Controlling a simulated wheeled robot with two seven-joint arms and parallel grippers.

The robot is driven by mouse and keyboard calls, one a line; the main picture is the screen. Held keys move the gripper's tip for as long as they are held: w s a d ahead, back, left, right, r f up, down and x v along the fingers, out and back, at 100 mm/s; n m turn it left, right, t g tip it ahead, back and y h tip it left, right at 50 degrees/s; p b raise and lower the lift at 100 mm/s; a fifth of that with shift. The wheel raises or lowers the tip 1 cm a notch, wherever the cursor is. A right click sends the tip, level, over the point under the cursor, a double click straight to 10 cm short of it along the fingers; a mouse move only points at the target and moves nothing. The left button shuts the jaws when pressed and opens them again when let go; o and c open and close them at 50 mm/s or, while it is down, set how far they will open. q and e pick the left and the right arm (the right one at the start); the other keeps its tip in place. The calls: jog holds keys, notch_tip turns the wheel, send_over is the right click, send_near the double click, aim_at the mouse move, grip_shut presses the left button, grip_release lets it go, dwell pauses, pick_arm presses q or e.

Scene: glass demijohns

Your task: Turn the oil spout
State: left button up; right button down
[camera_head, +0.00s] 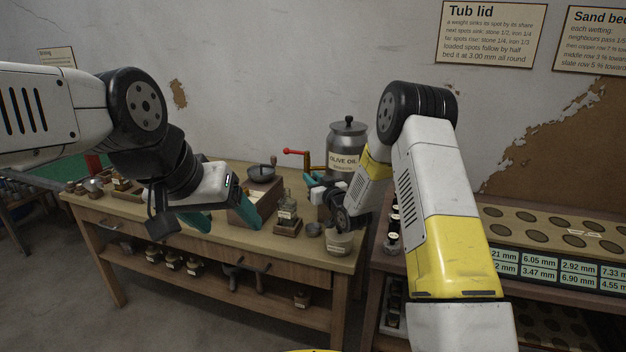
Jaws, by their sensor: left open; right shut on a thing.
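The grey metal olive oil canister (347,138), with a domed lid and an "OLIVE OIL" label, stands at the back right of the wooden table. My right gripper (316,183) is at its lower left front, its teal fingers shut on what seems to be the oil spout. The spout itself is hidden behind the fingers and wrist, so its angle cannot be told. My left gripper (224,212) is open and empty above the table's front, left of the canister, its teal fingers apart and pointing down.
A red-handled lever (295,151) is just left of the canister. A rack with round holes (550,228) stands at right.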

jog(key=shift+a, duration=0.1)
dwell(0.3)
jog(key=a+m+h, duration=0.2)
jog(key=m+h, duration=0.1)
jog(key=h, duration=0.1)
jog(key=w+a+m+h, duration=0.1)
jog(key=a+m+h, duration=0.2)
jog(key=h, duration=0.2)
jog(key=a+m+t+h, duration=0.1)
jog(key=a+m+h, duration=0.1)
jog(key=a+h, duration=0.1)
jog(key=shift+w+m+h, duration=0.25)
jog(key=shift+m+h, duration=0.15)
jog(key=shift+h, duration=0.3)
jog(key=shift+w+a+m+g+h, duration=0.4)
jog(key=shift+m+h, duration=0.3)
jog(key=shift+h, duration=0.3)
jog(key=c, duration=1.2)
grip_release()
jog(key=shift+c, duration=0.2)
